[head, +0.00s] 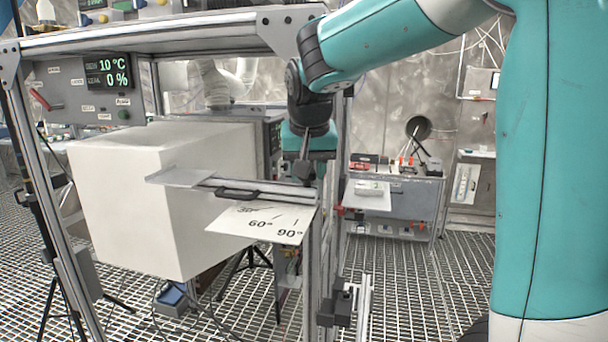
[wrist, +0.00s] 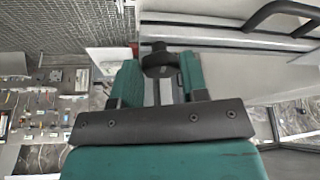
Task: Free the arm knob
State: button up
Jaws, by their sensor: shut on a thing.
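The arm knob (wrist: 158,62) is black and round. In the wrist view it sits between the teal fingers of my gripper (wrist: 160,72), which is shut on it. In the head view the knob (head: 304,171) shows as a small dark piece at the right end of the flat metal arm (head: 200,181), just below my gripper (head: 305,158). The arm lies roughly level and carries a black handle (head: 238,193), also in the wrist view (wrist: 281,12). Below it is a white angle plate (head: 262,222) marked 60° and 90°; the 30 mark is partly covered. The knob's threads are hidden.
A big white block (head: 150,200) stands left, close to the arm. The metal frame's shelf (head: 160,35) is above, and its panel display (head: 107,72) reads 10 °C and 0 %. A tool cart (head: 395,200) stands behind. Grated floor (head: 410,275) is open to the right.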

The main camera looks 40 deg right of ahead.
jog(key=shift+d+n+t, duration=0.15)
jog(key=shift+n+t, duration=0.15)
jog(key=shift+n, duration=0.5)
jog(key=shift+r+y, duration=0.1)
jog(key=shift+y, duration=0.2)
jog(key=o, duration=0.9)
jog(key=shift+b, duration=0.3)
